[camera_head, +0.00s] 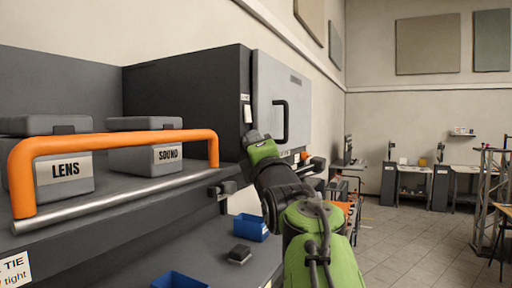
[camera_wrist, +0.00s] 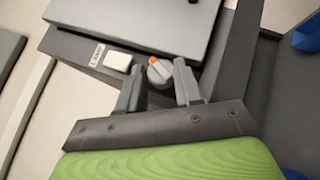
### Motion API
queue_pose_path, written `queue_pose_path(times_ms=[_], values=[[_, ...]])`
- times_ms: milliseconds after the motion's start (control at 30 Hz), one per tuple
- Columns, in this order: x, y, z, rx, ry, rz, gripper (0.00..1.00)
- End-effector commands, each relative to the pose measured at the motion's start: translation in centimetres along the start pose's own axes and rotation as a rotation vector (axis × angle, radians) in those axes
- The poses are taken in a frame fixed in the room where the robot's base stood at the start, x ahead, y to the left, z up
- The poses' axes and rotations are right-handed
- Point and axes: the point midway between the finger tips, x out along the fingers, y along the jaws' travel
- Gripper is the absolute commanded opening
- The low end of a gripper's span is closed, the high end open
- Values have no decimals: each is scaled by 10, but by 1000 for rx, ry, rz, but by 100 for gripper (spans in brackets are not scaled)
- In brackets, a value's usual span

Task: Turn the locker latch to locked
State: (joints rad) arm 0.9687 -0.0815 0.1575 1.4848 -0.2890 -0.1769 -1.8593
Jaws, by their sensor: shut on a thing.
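The locker (camera_head: 185,97) is a dark cabinet with a grey door (camera_head: 283,85) and a black handle. In the wrist view the door (camera_wrist: 150,22) is a grey panel above the dark frame. The latch (camera_wrist: 160,73) is a grey round knob with an orange mark on its upper left side. My gripper (camera_wrist: 159,80) has its two fingers on either side of the knob and is shut on it. In the head view my gripper (camera_head: 258,150) is at the locker's lower front edge, and the latch is hidden there.
A shelf with an orange rail (camera_head: 120,140) and grey cases marked LENS (camera_head: 65,170) and SOUND (camera_head: 167,157) is at left. Blue bins (camera_head: 250,227) and a dark block (camera_head: 239,254) sit on the lower surface. A white pad (camera_wrist: 118,61) is beside the knob. Open floor lies at right.

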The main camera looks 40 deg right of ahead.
Motion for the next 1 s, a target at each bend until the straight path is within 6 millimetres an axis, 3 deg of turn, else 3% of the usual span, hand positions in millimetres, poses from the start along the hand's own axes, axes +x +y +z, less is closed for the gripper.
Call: queue_pose_path(times_ms=[367, 1000], values=[[2, 6, 1, 78, 10, -99, 4], [5, 12, 4, 397, 36, -497, 4]])
